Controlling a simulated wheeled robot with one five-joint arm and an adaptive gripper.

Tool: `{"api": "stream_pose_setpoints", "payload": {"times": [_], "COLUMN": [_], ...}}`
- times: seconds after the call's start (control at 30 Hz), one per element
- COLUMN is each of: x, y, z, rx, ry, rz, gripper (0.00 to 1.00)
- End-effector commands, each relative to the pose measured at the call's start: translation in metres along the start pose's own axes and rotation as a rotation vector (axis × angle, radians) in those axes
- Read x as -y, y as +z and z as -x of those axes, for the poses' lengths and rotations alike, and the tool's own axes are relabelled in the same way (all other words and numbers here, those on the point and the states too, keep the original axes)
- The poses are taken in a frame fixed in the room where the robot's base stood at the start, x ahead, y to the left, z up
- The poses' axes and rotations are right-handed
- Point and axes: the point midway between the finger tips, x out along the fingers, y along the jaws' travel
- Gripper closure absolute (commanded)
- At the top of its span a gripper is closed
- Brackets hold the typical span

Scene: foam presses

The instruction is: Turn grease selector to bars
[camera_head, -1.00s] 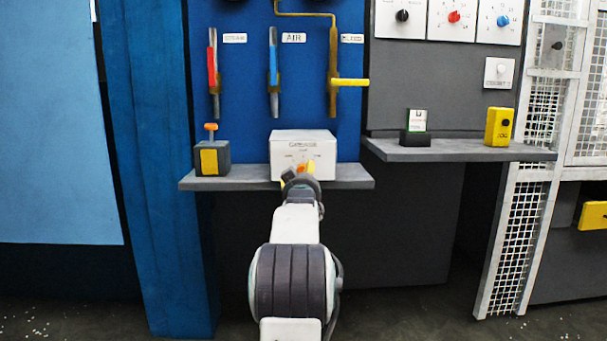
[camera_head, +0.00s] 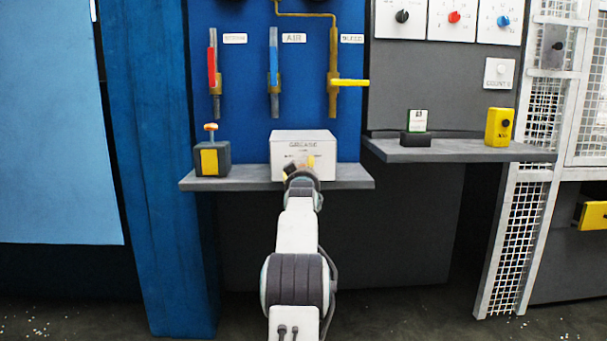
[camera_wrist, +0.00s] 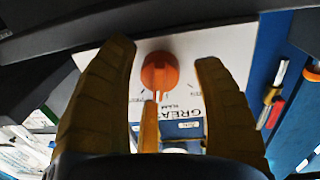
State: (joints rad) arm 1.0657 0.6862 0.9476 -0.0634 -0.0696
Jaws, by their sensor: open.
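The grease selector is a white box (camera_head: 304,142) standing on the grey shelf below the blue panel. Its orange knob (camera_wrist: 160,72) shows in the wrist view, in front of the white face with upside-down "GREASE" lettering. My gripper (camera_wrist: 166,57) is open, with one yellow finger on each side of the knob. Gaps show between the knob and both fingers. In the head view my gripper (camera_head: 299,164) is in front of the box's lower face and hides most of the knob. I cannot tell which mark the knob points to.
A grey and yellow box with an orange-topped button (camera_head: 212,158) stands left on the same shelf (camera_head: 235,179). Red, blue and yellow valve handles hang above. A second shelf (camera_head: 450,151) at right holds a small black stand and a yellow box (camera_head: 499,126).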

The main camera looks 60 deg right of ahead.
Motion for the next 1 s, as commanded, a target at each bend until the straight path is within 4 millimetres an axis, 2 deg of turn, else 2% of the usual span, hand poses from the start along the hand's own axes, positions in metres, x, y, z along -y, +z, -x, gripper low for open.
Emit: {"api": "stream_pose_setpoints", "payload": {"times": [0.3, 0.33, 1.0], "x": [0.0, 0.0, 0.0003], "y": [0.0003, 0.0003, 0.0005], "z": [-0.0007, -0.0007, -0.0006], "rx": [0.001, 0.001, 0.001], "ry": [0.0, 0.0, 0.0], "rz": [0.0, 0.0, 0.0], "gripper": [0.39, 0.37, 0.96]}}
